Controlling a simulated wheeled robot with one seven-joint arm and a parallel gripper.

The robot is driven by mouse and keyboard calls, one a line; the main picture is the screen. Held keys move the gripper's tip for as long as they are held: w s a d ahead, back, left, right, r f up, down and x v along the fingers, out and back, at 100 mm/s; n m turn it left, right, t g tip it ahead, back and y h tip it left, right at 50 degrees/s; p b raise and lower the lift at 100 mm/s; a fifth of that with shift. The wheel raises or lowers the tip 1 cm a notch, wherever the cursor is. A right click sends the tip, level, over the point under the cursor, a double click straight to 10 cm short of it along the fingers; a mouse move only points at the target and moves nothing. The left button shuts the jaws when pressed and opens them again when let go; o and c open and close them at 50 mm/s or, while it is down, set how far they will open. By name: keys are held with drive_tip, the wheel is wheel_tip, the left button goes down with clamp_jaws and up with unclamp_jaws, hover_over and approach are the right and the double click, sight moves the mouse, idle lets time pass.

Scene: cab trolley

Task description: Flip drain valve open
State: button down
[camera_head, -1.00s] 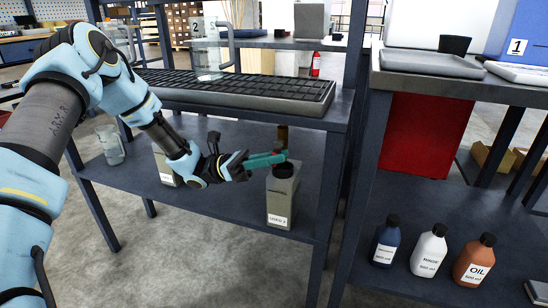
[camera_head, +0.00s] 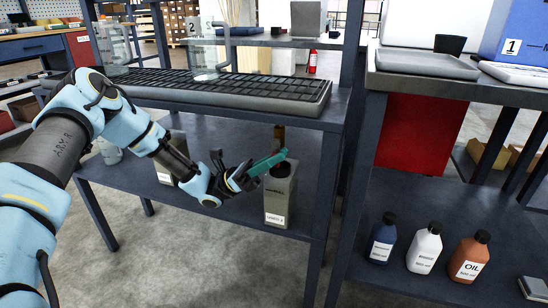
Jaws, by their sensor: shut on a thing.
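The drain valve shows under the rack's grid-topped tray as a short brass-brown pipe (camera_head: 279,136). A teal lever (camera_head: 266,163) runs from the pipe's lower end down and to the left, tilted. My gripper (camera_head: 247,173) comes in from the left and is shut on the lever's left end. Its black fingers partly hide that end. A grey-beige square canister (camera_head: 279,200) with a dark neck and a white label stands upright on the lower shelf just below the valve. The lever hides part of its top, and I cannot tell whether they touch.
A second canister (camera_head: 170,172) and a clear jar (camera_head: 110,151) stand left on the lower shelf (camera_head: 235,208), partly behind my arm. The tray (camera_head: 235,92) lies close above. A rack post (camera_head: 328,190) stands to the right. Several bottles (camera_head: 425,248) stand on the right-hand shelf.

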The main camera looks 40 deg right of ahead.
drive_tip(key=c, duration=1.2)
unclamp_jaws()
drive_tip(key=shift+o, duration=0.2)
drive_tip(key=shift+w+a+f, duration=0.2)
drive_tip(key=shift+w+f, duration=0.15)
drive_tip(key=w+a+f, duration=0.2)
drive_tip(key=w+a, duration=0.6)
drive_tip(key=w, duration=0.4)
drive_tip(key=shift+w+f+p, duration=0.2)
drive_tip(key=shift+w+p, duration=0.1)
drive_tip(key=shift+w, duration=0.05)
drive_tip(key=shift+a, duration=0.1)
